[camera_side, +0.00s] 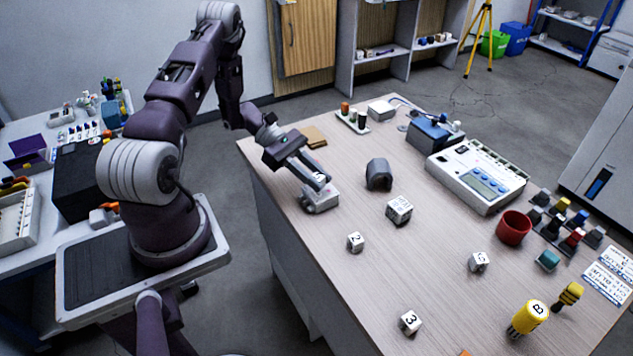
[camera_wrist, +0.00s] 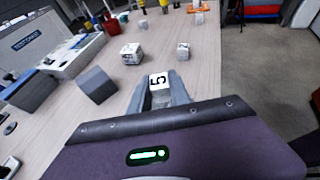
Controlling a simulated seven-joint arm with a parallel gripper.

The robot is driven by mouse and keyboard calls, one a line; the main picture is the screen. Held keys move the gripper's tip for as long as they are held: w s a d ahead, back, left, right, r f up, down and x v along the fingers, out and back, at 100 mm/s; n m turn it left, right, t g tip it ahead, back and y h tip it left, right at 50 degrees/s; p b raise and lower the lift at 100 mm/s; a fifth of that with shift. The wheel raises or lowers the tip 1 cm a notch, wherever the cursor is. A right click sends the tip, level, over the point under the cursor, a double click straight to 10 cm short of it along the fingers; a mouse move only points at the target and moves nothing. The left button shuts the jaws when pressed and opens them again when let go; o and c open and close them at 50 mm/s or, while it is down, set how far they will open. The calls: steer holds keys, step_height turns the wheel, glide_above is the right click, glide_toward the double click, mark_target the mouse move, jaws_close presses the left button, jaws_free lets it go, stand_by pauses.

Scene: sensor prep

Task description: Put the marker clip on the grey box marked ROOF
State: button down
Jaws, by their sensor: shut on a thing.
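My gripper (camera_side: 319,186) is shut on a small pale piece marked 5, low over the table's left part. In the wrist view the piece marked 5 (camera_wrist: 158,80) sits between the fingers; its lower part is hidden, and I cannot tell whether it touches the table. A pale grey box with dark lettering (camera_side: 399,209) stands on the table to the right of my gripper, apart from it. It also shows in the wrist view (camera_wrist: 131,54). Its lettering is too small to read surely as ROOF. No other thing is clearly a marker clip.
A dark grey rounded block (camera_side: 379,174) stands behind the lettered box. White cubes marked 2 (camera_side: 355,242) and 3 (camera_side: 410,322) stand nearer the front. A red cup (camera_side: 514,228), a yellow cylinder (camera_side: 529,318) and a white instrument (camera_side: 476,174) stand to the right.

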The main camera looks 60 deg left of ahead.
steer(key=shift+f, duration=0.65)
steer(key=shift+f, duration=0.1)
steer(key=c, duration=1.2)
jaws_free()
